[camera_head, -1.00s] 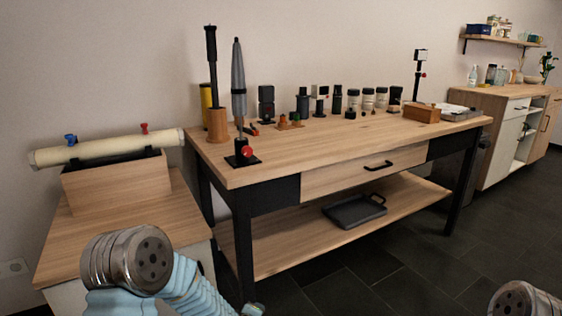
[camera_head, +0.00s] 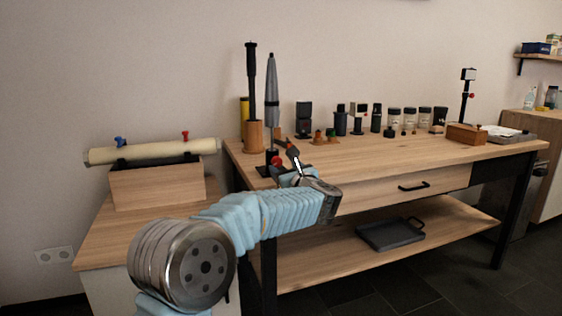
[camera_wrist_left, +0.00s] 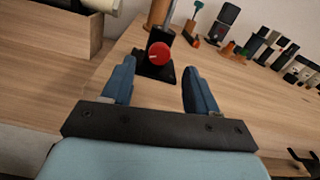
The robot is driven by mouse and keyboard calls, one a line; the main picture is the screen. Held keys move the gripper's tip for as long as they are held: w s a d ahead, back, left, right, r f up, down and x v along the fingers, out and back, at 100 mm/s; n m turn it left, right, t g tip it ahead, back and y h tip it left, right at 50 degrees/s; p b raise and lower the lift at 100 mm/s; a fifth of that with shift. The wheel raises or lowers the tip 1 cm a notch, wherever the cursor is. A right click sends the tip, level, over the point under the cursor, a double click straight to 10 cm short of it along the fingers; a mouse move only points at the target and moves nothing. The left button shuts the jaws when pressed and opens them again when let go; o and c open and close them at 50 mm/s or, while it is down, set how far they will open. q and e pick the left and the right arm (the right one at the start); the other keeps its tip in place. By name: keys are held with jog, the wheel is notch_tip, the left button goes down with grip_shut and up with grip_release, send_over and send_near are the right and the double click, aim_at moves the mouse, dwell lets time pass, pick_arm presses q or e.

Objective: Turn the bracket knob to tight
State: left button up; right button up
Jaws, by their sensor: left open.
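The red bracket knob (camera_head: 277,161) sits on the front of a small black bracket near the table's left front corner. In the left wrist view, the round red knob (camera_wrist_left: 160,53) faces me, with a small pale mark on it, on the black bracket (camera_wrist_left: 152,71). A grey folded tripod (camera_head: 272,90) stands upright at the bracket in the head view. My left gripper (camera_wrist_left: 160,70) is open, its two blue fingers apart and pointing toward the knob, with nothing between them. In the head view, my left gripper (camera_head: 287,158) is beside the knob. My right gripper is not in view.
A wooden cup (camera_head: 253,137) with a black pole stands behind the bracket. Several small devices and jars line the table's back. A cream roll (camera_head: 150,151) lies on a wooden box (camera_head: 158,186) at the left. The table's front middle (camera_head: 400,162) is clear.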

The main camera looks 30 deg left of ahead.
aim_at(278, 162)
pick_arm(q)
jog(key=p+x, duration=0.1)
jog(key=x, duration=0.4)
jog(key=shift+w+a, duration=0.2)
jog(key=shift+a, duration=0.1)
jog(key=c, duration=1)
jog(key=shift+c, duration=0.2)
